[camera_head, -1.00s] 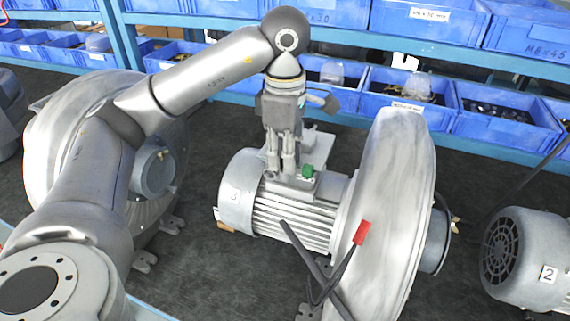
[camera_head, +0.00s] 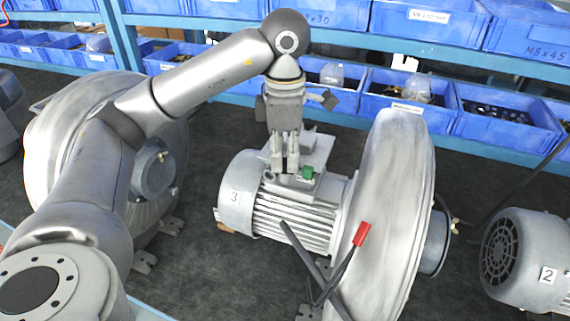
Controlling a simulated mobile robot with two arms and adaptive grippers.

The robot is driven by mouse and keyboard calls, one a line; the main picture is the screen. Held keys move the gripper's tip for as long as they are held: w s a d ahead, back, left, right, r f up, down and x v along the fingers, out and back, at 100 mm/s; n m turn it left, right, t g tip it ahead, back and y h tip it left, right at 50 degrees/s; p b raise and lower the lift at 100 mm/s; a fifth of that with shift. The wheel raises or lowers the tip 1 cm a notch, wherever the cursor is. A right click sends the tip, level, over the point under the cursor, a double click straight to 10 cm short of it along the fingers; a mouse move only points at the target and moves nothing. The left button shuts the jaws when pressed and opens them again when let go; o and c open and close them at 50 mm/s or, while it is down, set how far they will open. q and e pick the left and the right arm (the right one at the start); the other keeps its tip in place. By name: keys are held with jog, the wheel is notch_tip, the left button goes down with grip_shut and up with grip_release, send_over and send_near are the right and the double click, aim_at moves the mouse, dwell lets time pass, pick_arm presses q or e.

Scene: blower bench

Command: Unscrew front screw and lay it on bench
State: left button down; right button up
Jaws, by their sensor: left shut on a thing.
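The blower marked 3 stands on the bench (camera_head: 195,270), with its finned motor (camera_head: 290,222) at the left and its round grey fan housing (camera_head: 385,220) at the right. My left gripper (camera_head: 284,172) points down over the terminal box (camera_head: 308,185) on top of the motor. Its fingers are shut at the box's near left corner. The front screw is too small and too hidden between the fingertips to make out. A green part (camera_head: 307,172) sits right beside the fingers. My right gripper is not in view.
Another large blower (camera_head: 60,150) stands at the left, behind my left arm. A motor marked 2 (camera_head: 525,260) is at the right. A cable with a red connector (camera_head: 362,234) hangs before the fan housing. Blue bins (camera_head: 510,118) line the shelf behind.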

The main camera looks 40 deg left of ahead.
pick_arm(q)
jog(key=n, duration=0.5)
jog(key=shift+n, duration=0.3)
jog(key=n+p, duration=0.1)
jog(key=n, duration=0.5)
jog(key=shift+r+n, duration=0.1)
jog(key=shift+n, duration=0.2)
jog(key=n, duration=0.9)
jog(key=shift+p, duration=0.3)
jog(key=c, duration=1.6)
grip_release()
jog(key=shift+c, duration=0.2)
